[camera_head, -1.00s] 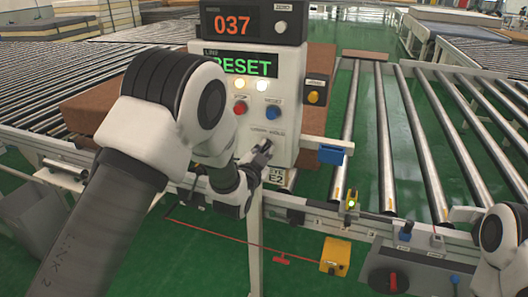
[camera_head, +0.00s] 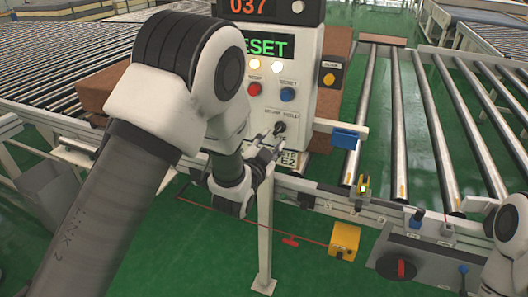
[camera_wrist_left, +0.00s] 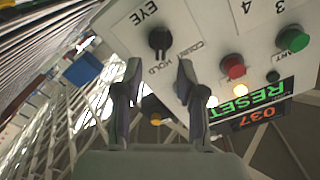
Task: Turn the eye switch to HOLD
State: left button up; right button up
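My left gripper (camera_head: 270,143) is just below and in front of the knob. In the wrist view the left gripper (camera_wrist_left: 159,68) has its two fingers apart, with the knob beyond the gap and nothing between the tips. My right gripper is not in view; only my right arm shows at the right edge.
A red button (camera_head: 254,89) and a blue button (camera_head: 287,95) sit above the switch. A blue block (camera_head: 344,139) on a white bar juts out right of the panel. A yellow box (camera_head: 344,240) and a grey control box (camera_head: 420,262) are lower right. Roller conveyors flank the panel.

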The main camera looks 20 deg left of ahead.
pick_arm(q)
jog(key=s, duration=0.7)
jog(key=shift+a, duration=0.1)
jog(key=s+a+f+n+g, duration=0.1)
jog(key=s+a+f+g, duration=0.2)
jog(key=f, duration=0.6)
jog(key=s+f+n+g+y, duration=0.1)
jog(key=s+f+g, duration=0.2)
jog(key=s+f, duration=0.45)
jog(key=s+a+f+n+g, duration=0.1)
jog(key=s+a+f+g, duration=0.15)
jog(key=f, duration=0.85)
jog(key=s+f+n+g, duration=0.2)
jog(key=s+f+g, duration=0.2)
jog(key=s, duration=0.6)
jog(key=s+f+n+g, duration=0.3)
jog(key=s+f+g, duration=0.1)
jog(key=s, duration=0.6)
jog(key=shift+d+f+g+h, duration=0.25)
jog(key=shift+d+g, duration=0.2)
jog(key=shift+g, duration=0.4)
jog(key=shift+w, duration=0.1)
